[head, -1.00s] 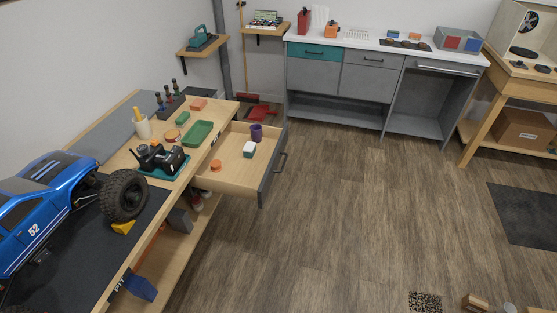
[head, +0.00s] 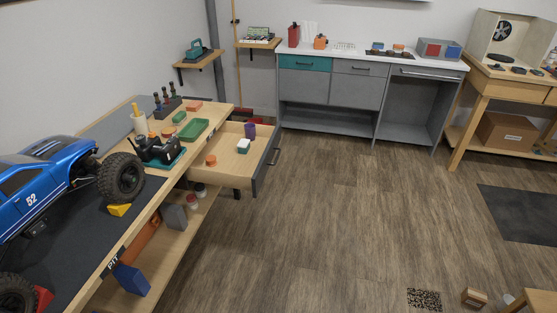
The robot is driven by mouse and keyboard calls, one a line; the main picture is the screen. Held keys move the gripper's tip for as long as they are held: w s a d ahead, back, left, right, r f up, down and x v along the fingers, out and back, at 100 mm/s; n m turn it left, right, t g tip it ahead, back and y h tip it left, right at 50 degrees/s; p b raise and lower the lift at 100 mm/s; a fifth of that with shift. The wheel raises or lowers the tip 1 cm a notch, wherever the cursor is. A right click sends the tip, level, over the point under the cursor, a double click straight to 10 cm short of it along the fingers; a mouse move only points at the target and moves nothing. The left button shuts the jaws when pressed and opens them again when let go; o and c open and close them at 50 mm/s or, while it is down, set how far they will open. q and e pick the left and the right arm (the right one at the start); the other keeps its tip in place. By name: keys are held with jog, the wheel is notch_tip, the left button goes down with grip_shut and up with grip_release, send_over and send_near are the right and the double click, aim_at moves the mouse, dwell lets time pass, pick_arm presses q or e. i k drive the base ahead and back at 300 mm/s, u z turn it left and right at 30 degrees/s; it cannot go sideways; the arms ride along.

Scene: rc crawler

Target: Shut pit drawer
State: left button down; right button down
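The pit drawer (head: 222,168) stands pulled out from the right side of the wooden pit bench. Its dark grey front (head: 266,165) carries a dark bar handle (head: 275,157) facing the open floor. Neither of my grippers shows in the head view.
The pit bench holds a blue RC truck (head: 45,180), a green tray (head: 194,131) and a black device on a teal base (head: 158,152). A grey cabinet (head: 357,89) stands at the back. The wooden floor (head: 340,220) right of the drawer is clear.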

aim_at(248, 172)
jog(key=z, duration=0.45)
jog(key=i, duration=1.5)
jog(key=u, duration=1.25)
jog(key=i, duration=0.3)
jog(key=u, duration=0.35)
